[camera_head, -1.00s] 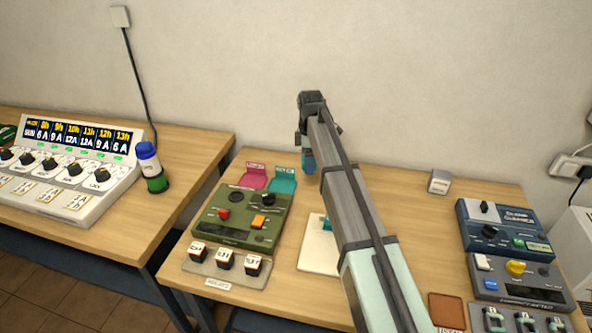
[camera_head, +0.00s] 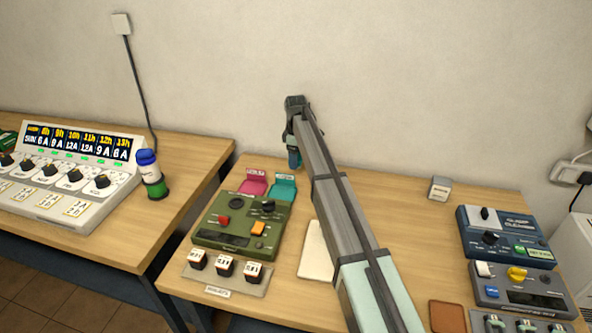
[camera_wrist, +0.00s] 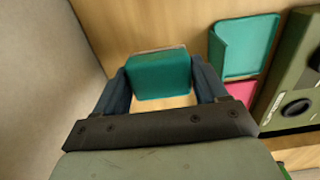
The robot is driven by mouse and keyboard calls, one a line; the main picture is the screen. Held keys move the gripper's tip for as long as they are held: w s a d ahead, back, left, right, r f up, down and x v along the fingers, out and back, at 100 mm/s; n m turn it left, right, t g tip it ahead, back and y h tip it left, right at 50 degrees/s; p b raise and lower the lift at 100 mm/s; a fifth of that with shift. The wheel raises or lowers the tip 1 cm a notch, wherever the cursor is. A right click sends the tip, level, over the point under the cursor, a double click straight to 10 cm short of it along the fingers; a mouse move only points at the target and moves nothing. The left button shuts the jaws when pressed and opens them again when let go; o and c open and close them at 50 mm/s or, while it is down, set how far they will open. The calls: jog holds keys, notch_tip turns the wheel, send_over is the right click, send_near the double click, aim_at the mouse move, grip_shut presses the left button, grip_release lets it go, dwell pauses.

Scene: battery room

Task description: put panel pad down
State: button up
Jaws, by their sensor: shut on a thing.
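A teal block (camera_wrist: 158,76), which I take for the panel pad, sits between the two dark blue fingers of my gripper (camera_wrist: 161,72) in the wrist view. My gripper is shut on it. In the head view my gripper (camera_head: 294,158) is near the wall, above the back of the right table, just behind a teal tray (camera_head: 284,187). The block cannot be made out clearly there. The wrist view shows the teal tray (camera_wrist: 246,50) to the right of the block, apart from it. Whether the block touches the table is unclear.
A pink tray (camera_head: 252,185) lies left of the teal one. A green control box (camera_head: 240,225) stands in front of both. A cream board (camera_head: 315,252) lies beside my arm. The wall (camera_head: 400,100) is close behind my gripper. The table is clear right of my arm, towards a small box (camera_head: 439,188).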

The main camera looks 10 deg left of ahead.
jog(key=shift+f, duration=2.65)
jog(key=shift+f, duration=0.15)
jog(key=o, duration=1.1)
jog(key=shift+c, duration=0.2)
notch_tip(320, 180, up, 12)
jog(key=shift+r, duration=0.15)
